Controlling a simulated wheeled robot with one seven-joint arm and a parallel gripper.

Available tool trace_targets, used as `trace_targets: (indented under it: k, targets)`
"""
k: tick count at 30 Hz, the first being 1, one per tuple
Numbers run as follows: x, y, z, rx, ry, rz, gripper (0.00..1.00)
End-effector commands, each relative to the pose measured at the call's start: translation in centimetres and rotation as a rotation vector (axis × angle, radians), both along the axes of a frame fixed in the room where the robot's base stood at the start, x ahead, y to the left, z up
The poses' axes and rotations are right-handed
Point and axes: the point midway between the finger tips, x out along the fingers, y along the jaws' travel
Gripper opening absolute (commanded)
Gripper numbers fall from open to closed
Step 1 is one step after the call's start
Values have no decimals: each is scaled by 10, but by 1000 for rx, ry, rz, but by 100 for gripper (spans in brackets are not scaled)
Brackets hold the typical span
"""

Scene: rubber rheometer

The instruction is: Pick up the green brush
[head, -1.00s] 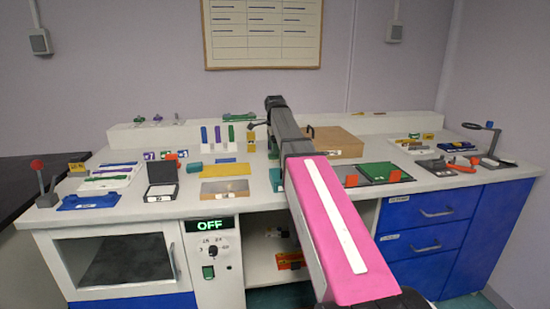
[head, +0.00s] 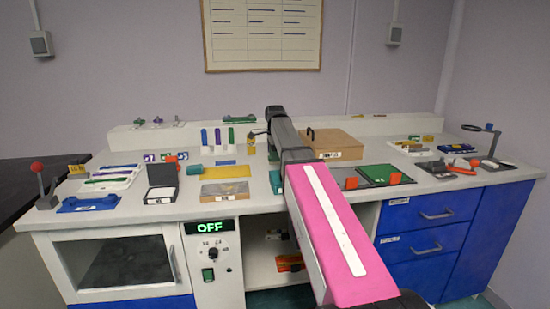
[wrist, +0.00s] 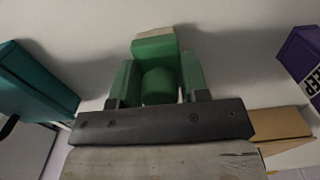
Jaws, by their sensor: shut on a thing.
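In the wrist view my gripper (wrist: 160,88) is shut on the green brush (wrist: 158,52). A rounded green part of the brush sits between the two fingers, and a squarer green part with a pale end stands out beyond them. The fingers look green too, so the border between finger and brush is hard to tell. In the head view my arm reaches over the bench, and its own links hide the gripper and most of what it holds. A pale surface lies behind the brush in the wrist view; I cannot tell whether the brush touches it.
A teal block (wrist: 30,85) stands left in the wrist view, a purple labelled block (wrist: 303,62) right. In the head view a wooden box (head: 332,146) stands right of my arm, and a yellow mat (head: 225,171) and black-framed box (head: 162,183) lie left.

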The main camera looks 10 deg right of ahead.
Motion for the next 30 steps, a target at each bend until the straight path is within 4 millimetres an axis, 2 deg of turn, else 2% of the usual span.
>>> trace_targets:
  k: [5, 11, 21, 30]
  targets:
    - [0, 0, 11, 0, -1, 0, 17]
    - [1, 0, 42, 0, -2, 0, 17]
    - [-19, 68, 81, 0, -2, 3, 17]
    - [-28, 104, 103, 0, -1, 1, 17]
